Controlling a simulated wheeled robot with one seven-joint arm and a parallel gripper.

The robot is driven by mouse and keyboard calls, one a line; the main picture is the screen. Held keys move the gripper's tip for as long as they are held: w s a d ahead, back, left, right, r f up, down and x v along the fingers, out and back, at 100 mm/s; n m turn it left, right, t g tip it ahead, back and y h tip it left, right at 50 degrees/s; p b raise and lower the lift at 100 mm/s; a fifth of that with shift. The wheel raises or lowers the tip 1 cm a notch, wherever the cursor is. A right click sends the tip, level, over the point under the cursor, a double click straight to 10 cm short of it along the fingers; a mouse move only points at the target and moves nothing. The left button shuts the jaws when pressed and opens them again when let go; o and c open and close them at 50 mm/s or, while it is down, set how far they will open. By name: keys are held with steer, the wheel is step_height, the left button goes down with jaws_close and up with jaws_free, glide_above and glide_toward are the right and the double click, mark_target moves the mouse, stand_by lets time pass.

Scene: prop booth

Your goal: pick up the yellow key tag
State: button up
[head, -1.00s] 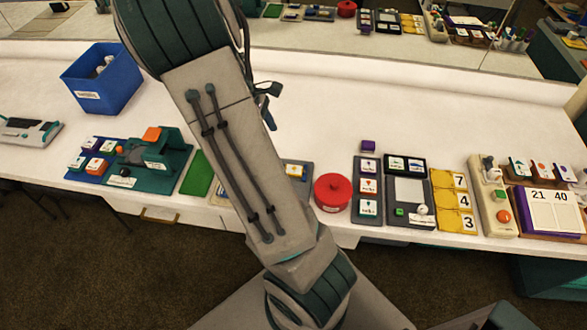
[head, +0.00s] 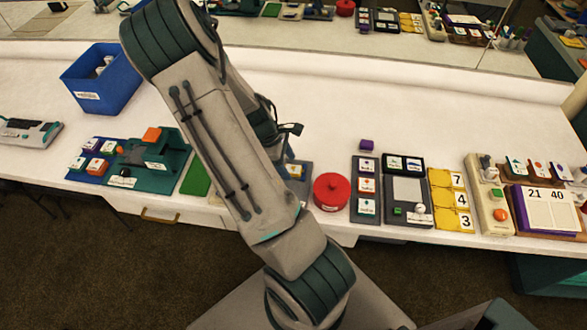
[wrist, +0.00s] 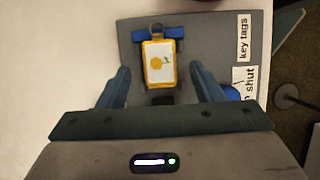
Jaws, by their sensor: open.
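In the wrist view the yellow key tag (wrist: 160,63) has a yellow frame and a white face with a flower picture. A ring is at its top, in front of a blue bar (wrist: 200,34) on a grey board (wrist: 222,60). My gripper (wrist: 160,70) is open, with one blue finger on each side of the tag and a gap on both sides. I cannot tell the height of the fingers over the board. In the head view my arm covers most of the board (head: 306,183) and hides the fingertips.
Labels reading "key tags" (wrist: 244,37) and "shut" lie on the board's right side. In the head view a red round pot (head: 331,191) stands right of the board, and a green mat (head: 196,175) left. A blue bin (head: 103,78) stands further back. The white table behind is mostly clear.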

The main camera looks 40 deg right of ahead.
steer(key=shift+s+d+f, duration=0.15)
steer(key=shift+s+f, duration=0.05)
steer(key=shift+f, duration=0.35)
steer(key=c, duration=1.1)
steer(key=shift+c, duration=0.2)
